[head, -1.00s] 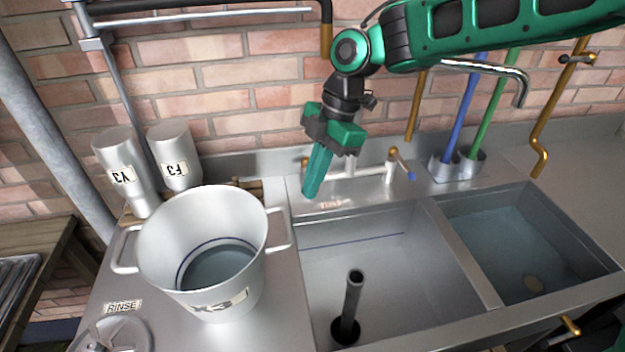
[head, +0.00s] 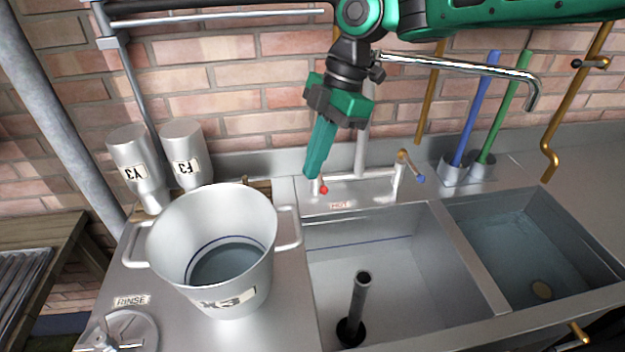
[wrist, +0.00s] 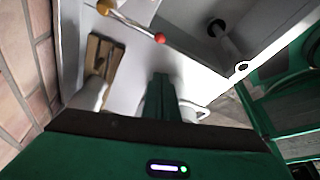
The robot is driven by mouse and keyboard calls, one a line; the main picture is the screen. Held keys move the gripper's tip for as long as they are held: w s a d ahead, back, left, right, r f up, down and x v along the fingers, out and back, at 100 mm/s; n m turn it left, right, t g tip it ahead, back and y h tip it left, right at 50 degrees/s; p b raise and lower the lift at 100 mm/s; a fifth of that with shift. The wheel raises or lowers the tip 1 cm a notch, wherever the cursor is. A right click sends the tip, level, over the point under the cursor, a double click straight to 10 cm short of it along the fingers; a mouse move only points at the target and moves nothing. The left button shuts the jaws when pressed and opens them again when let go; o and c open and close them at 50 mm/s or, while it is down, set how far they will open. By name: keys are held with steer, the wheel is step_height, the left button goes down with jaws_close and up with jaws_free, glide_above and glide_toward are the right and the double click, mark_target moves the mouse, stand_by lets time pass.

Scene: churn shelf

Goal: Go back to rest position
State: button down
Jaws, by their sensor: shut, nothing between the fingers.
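My gripper (head: 313,174) hangs below my green and black arm, with its green fingers pressed together and pointing down. In the head view it is in front of the tap base at the back of the sink, near the red-tipped tap handle (head: 322,189). It holds nothing. In the wrist view the closed fingers (wrist: 160,95) stand at the middle, and the red tip of the tap handle (wrist: 160,38) shows beyond them. I cannot tell whether the fingers touch the handle.
A metal pot (head: 208,290) with water stands left of the sink basin (head: 400,270), in which a standpipe (head: 360,305) stands upright. Bottles Y3 (head: 130,155) and F3 (head: 184,150) stand behind the pot. The chrome spout (head: 460,64) and a brick wall (head: 240,105) are behind.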

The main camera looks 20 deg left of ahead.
steer(key=w+d+m+t+h, duration=0.25)
steer(key=d+m, duration=1.45)
steer(key=d, duration=1.6)
steer(key=s+d+f+m, duration=0.3)
steer(key=s+d+m, duration=0.5)
steer(key=s+d, duration=0.2)
steer(key=s+d+f+m, duration=0.3)
steer(key=s+d+m, duration=0.5)
steer(key=s+d, duration=0.2)
steer(key=shift+d+f+m, duration=0.3)
steer(key=shift+d, duration=0.4)
steer(key=shift+w+f, duration=0.25)
steer(key=shift+w, duration=0.45)
